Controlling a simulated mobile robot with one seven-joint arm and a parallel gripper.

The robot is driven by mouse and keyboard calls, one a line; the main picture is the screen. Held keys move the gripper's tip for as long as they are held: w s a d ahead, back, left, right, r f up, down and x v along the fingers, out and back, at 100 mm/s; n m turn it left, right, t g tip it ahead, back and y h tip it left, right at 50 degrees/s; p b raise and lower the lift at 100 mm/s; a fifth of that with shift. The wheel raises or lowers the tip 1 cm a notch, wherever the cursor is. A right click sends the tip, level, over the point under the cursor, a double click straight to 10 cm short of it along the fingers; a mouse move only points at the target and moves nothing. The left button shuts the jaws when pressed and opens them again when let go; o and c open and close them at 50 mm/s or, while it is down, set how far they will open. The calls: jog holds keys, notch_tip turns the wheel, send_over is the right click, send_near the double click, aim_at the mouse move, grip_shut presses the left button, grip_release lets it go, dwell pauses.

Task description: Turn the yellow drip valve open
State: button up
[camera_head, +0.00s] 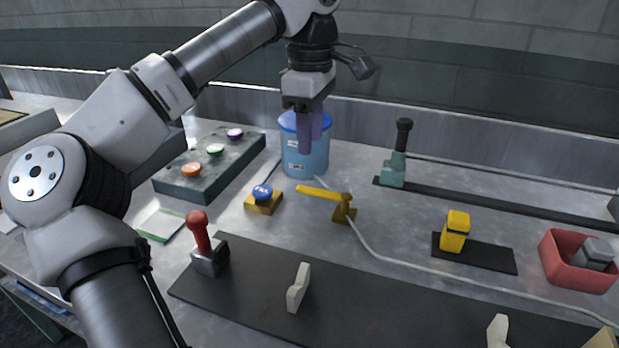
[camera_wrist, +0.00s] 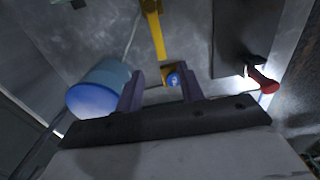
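The yellow drip valve (camera_head: 322,193) has a flat lever on a small yellow base. In the head view the lever points left, and a pale tube runs from the valve. In the wrist view the valve lever (camera_wrist: 157,38) shows at the top centre, beyond my fingertips. My gripper (camera_head: 311,148) points down with purple fingers, in front of the blue container as seen from the head camera and above the valve in the picture. In the wrist view my gripper (camera_wrist: 161,80) has its fingers apart with nothing between them; it is not touching the valve.
A blue lidded container (camera_head: 306,160) stands behind the valve. A blue button on a yellow block (camera_head: 263,203) sits left of it. A red-handled lever (camera_head: 201,236), a yellow block (camera_head: 454,232) and a red bin (camera_head: 573,268) stand farther out. The tube (camera_head: 430,267) crosses the table rightward.

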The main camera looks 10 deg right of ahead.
aim_at(310, 189)
notch_tip(310, 189, down, 10)
jog(key=shift+r, duration=0.15)
jog(key=shift+c, duration=0.2)
grip_shut()
